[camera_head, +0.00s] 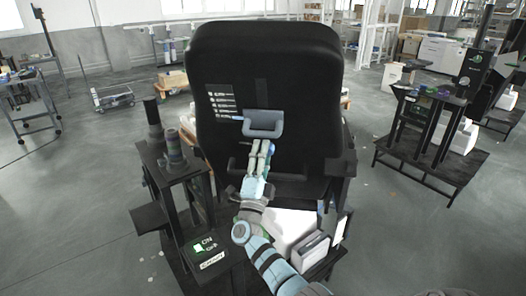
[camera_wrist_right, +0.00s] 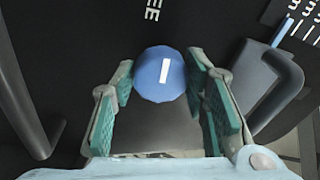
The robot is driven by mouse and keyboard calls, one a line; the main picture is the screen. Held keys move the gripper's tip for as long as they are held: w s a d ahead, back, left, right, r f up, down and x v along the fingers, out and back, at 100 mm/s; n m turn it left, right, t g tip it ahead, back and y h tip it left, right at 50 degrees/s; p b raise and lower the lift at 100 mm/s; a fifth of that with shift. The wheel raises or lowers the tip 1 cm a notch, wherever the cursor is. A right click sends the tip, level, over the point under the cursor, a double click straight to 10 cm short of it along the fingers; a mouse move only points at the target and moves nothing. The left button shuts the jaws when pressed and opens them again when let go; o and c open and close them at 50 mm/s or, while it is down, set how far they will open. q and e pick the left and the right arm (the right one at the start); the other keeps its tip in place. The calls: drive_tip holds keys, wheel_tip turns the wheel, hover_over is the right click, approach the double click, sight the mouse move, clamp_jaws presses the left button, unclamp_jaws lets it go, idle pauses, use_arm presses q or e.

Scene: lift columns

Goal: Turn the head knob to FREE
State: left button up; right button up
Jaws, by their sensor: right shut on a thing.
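The head knob (camera_wrist_right: 160,73) is round and blue with a white line across its face, in the right wrist view. The line stands nearly upright, slightly tilted. Above it, white letters reading "EE" (camera_wrist_right: 152,10) show at the top edge; the rest of the word is out of frame. My right gripper (camera_wrist_right: 160,82) has its green-padded fingers on either side of the knob and is shut on it. In the head view my right gripper (camera_head: 263,150) is against the black panel (camera_head: 300,75), below a grey handle; the knob is hidden there. My left gripper is not in view.
The grey handle (camera_head: 263,125) is close above the right gripper; it also shows in the wrist view (camera_wrist_right: 265,85), with a blue-tipped piece beside it. A black post with knobs (camera_head: 173,148) stands left.

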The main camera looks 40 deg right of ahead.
drive_tip(key=shift+n+t+p, duration=0.4)
drive_tip(key=shift+n+p, duration=0.05)
drive_tip(key=shift+n, duration=1.15)
drive_tip(key=o, duration=1.1)
drive_tip(key=shift+o, duration=0.2)
drive_tip(key=v, duration=1.2)
drive_tip(key=shift+s+r, duration=0.1)
